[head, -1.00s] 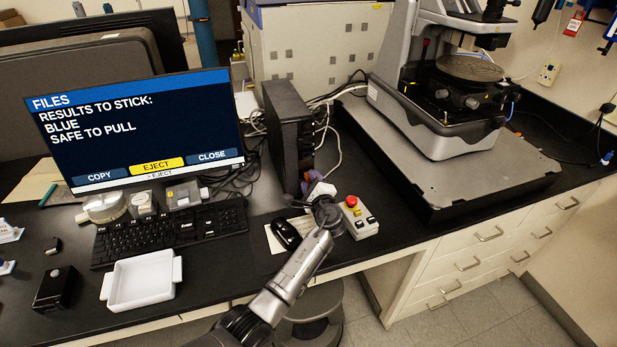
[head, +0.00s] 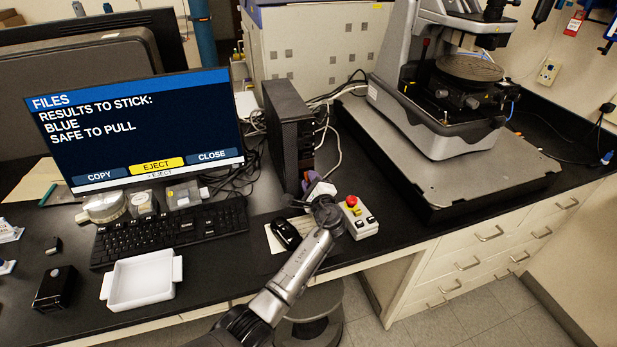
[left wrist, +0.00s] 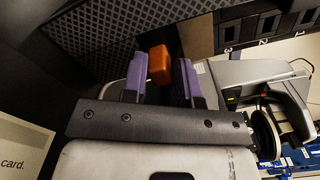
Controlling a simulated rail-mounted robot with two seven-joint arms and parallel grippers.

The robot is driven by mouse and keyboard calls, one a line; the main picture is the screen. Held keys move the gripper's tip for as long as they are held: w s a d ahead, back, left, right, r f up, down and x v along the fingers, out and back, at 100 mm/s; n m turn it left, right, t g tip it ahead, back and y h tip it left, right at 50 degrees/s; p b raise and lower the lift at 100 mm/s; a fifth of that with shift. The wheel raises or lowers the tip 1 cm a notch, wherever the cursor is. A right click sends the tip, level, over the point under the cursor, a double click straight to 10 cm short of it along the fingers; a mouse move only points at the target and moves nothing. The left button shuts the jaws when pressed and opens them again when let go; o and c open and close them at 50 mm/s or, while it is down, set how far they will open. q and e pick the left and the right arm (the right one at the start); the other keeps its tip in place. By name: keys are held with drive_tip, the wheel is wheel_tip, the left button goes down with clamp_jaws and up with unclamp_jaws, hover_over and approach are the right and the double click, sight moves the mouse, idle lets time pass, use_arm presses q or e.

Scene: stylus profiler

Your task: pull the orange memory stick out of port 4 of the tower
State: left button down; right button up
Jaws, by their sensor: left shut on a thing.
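The black computer tower (head: 286,130) stands upright beside the monitor. My left gripper (head: 309,184) is low at the tower's port side in the head view. In the left wrist view, the orange memory stick (left wrist: 159,64) sits between the purple fingers of the left gripper (left wrist: 160,82), which is shut on it. The stick's far end is at the tower's dark mesh edge; I cannot tell how deep it sits. Port labels 3, 2 and 1 show on the panel (left wrist: 245,32) to the right. Port 4's label is hidden. My right gripper is not in view.
The monitor (head: 140,125) reads "RESULTS TO STICK: BLUE, SAFE TO PULL". A control box with a red button (head: 357,217), a mouse (head: 286,234) and a keyboard (head: 170,232) are near the arm. A white tray (head: 141,279) is at front left. The profiler (head: 450,110) stands right.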

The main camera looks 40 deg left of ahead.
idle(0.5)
use_arm(q)
drive_tip(key=shift+s+d, duration=0.2)
drive_tip(key=shift+d, duration=0.1)
